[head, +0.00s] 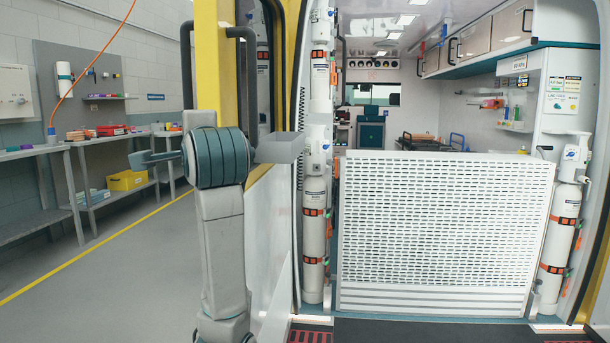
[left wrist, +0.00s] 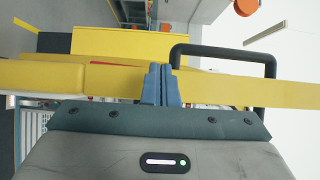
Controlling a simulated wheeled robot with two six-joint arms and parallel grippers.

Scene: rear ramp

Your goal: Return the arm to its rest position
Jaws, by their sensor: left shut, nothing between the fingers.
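My left arm stands upright at the left of the head view, in front of the yellow door pillar (head: 209,60). Beyond the fingertips runs the yellow pillar (left wrist: 225,88), which appears sideways in this view. A black grab handle (left wrist: 222,53) shows just right of the fingers. I cannot tell whether the fingers touch the pillar. My right arm and gripper are not in view.
A raised white slotted ramp (head: 440,235) blocks the lower part of the vehicle's rear opening. Strapped white cylinders stand on both sides, one at the right (head: 563,225). Shelves with a yellow bin (head: 127,180) line the left wall. The grey floor (head: 120,265) at left is clear.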

